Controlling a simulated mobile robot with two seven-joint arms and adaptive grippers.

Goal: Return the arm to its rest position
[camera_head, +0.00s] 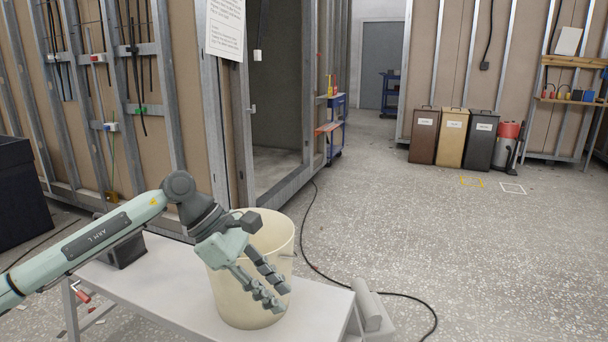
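My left arm (95,240) comes in from the left, bends at a dark joint and slopes down to my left gripper (279,295). The gripper is in front of a cream bucket (222,285), its dark fingers pointing down and to the right. The two fingers are apart with a gap between them, and I see nothing held. The bucket stands upright on a pale table (172,288). The gripper hides part of the bucket's rim and side; whether it touches the bucket I cannot tell. My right gripper does not show.
A dark block (125,250) sits on the table behind my arm. A black cable (318,268) runs over the floor to the table's right. Metal-framed walls (140,110) stand behind. Several bins (424,135) and a blue cart (334,125) are farther back.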

